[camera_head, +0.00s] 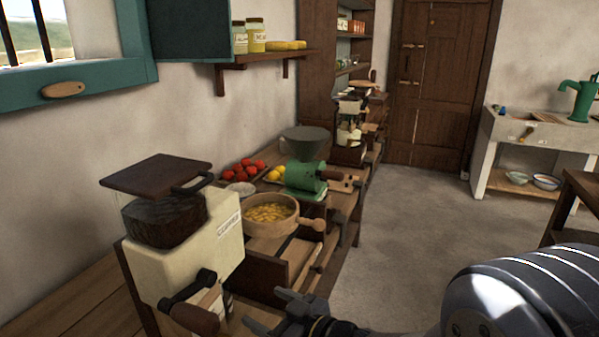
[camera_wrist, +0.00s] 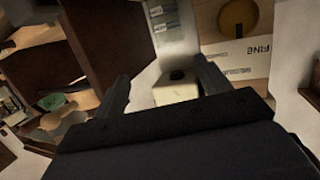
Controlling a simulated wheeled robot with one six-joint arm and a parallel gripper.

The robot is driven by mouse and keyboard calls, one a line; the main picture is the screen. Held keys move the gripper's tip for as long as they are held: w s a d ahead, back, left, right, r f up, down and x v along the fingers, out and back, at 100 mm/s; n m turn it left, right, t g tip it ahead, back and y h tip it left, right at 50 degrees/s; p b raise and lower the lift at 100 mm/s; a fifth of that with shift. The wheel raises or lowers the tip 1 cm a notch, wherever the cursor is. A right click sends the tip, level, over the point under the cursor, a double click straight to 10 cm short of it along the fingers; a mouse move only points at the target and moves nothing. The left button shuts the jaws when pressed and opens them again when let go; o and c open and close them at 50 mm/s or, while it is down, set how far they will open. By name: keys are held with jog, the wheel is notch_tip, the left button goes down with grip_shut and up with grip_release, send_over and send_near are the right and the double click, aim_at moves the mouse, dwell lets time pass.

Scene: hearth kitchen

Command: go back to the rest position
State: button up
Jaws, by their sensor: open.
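My gripper (camera_head: 268,312) is low in the head view, in front of the cream coffee grinder and to the right of its crank. Its two dark fingers stand apart in the wrist view (camera_wrist: 165,90), and nothing is held between them. Beyond the fingers in the wrist view is a small cream block with a dark spot (camera_wrist: 175,88); I cannot tell what it belongs to. My arm comes in from the lower right of the head view.
The cream coffee grinder (camera_head: 190,240) with a dark lid stands close on the left. Behind it are a wooden bowl (camera_head: 262,229), a green mill (camera_head: 304,176) and red tomatoes (camera_head: 243,170). An open drawer (camera_head: 300,252) juts out. The floor (camera_head: 400,230) right of the counter is clear.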

jog(key=shift+w+a+r+m+t+h+b, duration=0.25)
jog(key=shift+w+a+m+t+b, duration=0.15)
jog(key=shift+a, duration=0.25)
jog(key=shift+w+a+r+m+t+h+b, duration=0.2)
jog(key=shift+w+a+m+t, duration=0.15)
jog(key=shift+w+a, duration=0.2)
